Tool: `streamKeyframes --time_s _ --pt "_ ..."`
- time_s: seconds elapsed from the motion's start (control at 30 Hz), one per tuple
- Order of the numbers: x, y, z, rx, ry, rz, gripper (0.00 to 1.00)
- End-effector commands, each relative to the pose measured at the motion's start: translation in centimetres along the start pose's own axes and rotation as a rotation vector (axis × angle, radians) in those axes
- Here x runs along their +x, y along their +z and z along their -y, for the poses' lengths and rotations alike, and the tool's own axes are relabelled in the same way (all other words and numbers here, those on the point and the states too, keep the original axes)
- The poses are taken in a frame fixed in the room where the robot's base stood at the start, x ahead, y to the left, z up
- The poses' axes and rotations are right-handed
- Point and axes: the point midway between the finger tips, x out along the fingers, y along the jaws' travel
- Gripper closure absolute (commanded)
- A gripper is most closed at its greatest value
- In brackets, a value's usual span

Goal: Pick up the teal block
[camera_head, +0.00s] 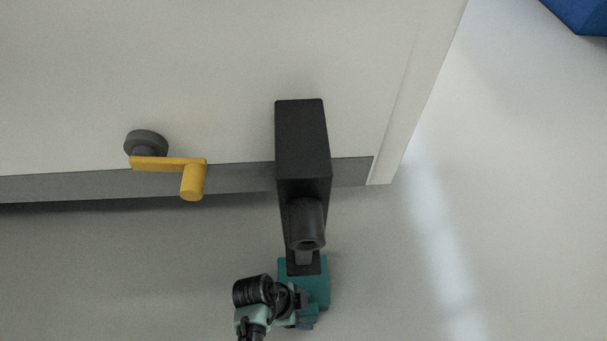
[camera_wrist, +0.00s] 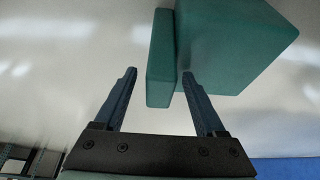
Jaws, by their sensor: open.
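The teal block (camera_head: 318,275) is at the bottom centre of the head view, below the end of a black arm-like fitting. In the wrist view the teal block (camera_wrist: 215,45) fills the upper right, with a thinner upright teal slab (camera_wrist: 159,50) at its left side. My gripper (camera_wrist: 159,75) is open, its two dark fingers pointing toward the block. In the picture the slab's lower end lies between the fingers, and the right fingertip overlaps the block's lower edge. I cannot tell whether they touch. In the head view my gripper (camera_head: 303,306) is partly hidden against the block.
A white vehicle body (camera_head: 230,70) fills the top left. The black fitting (camera_head: 303,150) sticks out from it above the block. A yellow crank handle (camera_head: 180,165) is to the left. A blue object (camera_head: 585,12) is at top right. The pale floor (camera_head: 500,200) at right is clear.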

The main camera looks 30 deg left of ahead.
Motion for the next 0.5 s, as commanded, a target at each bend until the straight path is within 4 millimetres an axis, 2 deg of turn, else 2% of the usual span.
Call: streamKeyframes --time_s 0.03,0.27,0.5 --pt "0.5 0.05 0.02 0.001 0.0 0.0 0.28" --pt "0.35 -0.05 0.01 0.0 0.0 0.0 0.29" --pt "0.34 -0.03 0.01 0.0 0.0 0.0 0.72"
